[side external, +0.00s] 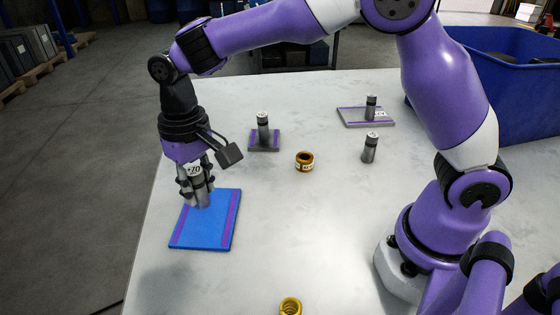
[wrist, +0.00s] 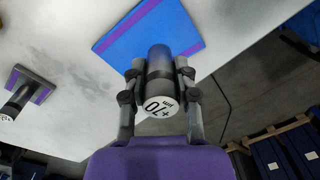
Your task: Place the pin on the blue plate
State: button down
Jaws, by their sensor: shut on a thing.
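The pin is a grey metal cylinder (wrist: 160,75) with a dark band and a white end label reading "+70" in the wrist view. My gripper (wrist: 160,85) is shut on it, with a finger on each side. In the side external view my gripper (side external: 196,187) points down and holds the pin (side external: 203,190) upright over the far part of the blue plate (side external: 203,232). The blue plate has purple stripes near two edges and also shows in the wrist view (wrist: 120,43). I cannot tell whether the pin's lower end touches the plate.
A similar pin (side external: 263,130) stands on a grey plate (side external: 264,147); another (side external: 371,106) stands on a larger grey plate (side external: 350,117). A third (side external: 370,149) stands on the bare table. Two yellow-orange rings (side external: 304,161) (side external: 290,307) lie there. A blue bin (side external: 500,85) is at right.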

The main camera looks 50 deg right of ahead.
jog(key=shift+w+d+f, duration=0.95)
jog(key=shift+w+f, duration=0.05)
jog(key=shift+w, duration=0.2)
jog(key=shift+f, duration=1.95)
jog(key=shift+f, duration=0.15)
jog(key=c, duration=0.6)
grip_release()
